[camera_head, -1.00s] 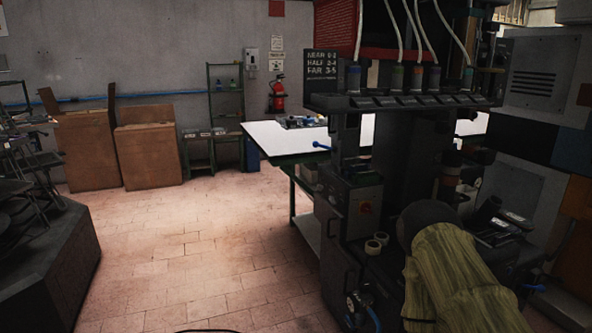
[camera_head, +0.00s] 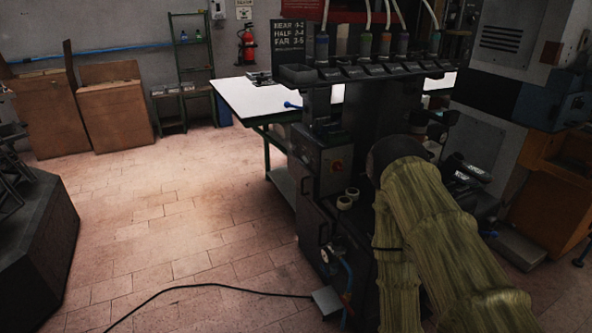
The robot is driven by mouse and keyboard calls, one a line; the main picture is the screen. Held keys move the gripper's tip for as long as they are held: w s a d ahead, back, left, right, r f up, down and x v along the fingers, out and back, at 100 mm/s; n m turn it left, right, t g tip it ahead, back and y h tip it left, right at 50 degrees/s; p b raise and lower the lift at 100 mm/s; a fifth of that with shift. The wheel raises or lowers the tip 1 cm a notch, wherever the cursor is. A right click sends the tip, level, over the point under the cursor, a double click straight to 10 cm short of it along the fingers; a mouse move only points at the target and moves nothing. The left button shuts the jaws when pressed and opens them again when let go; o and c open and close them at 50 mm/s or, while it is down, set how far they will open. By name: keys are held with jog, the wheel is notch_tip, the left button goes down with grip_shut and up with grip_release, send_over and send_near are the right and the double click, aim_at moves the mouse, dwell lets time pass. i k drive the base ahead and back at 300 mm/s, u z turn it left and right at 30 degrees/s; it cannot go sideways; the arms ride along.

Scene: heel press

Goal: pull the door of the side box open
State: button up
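The heel press (camera_head: 370,120) stands right of centre. Below is a dark cabinet panel (camera_head: 310,205) with an upright handle (camera_head: 324,234); the panel looks shut. I cannot tell for sure which of these is the side box. My arm, in a yellow-green sleeve, reaches up from the lower right in front of the press and ends in a dark rounded part. My gripper's fingers do not show, and the arm hides part of the press.
A white-topped table (camera_head: 235,95) stands behind the press. A black cable (camera_head: 200,287) runs over the floor to a small grey plate (camera_head: 327,300) at the press's foot.

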aim_at(307, 180)
jog(key=z, duration=0.3)
jog(key=k, duration=0.25)
jog(key=u, duration=0.85)
jog(key=i, duration=1.4)
jog(key=z, duration=0.55)
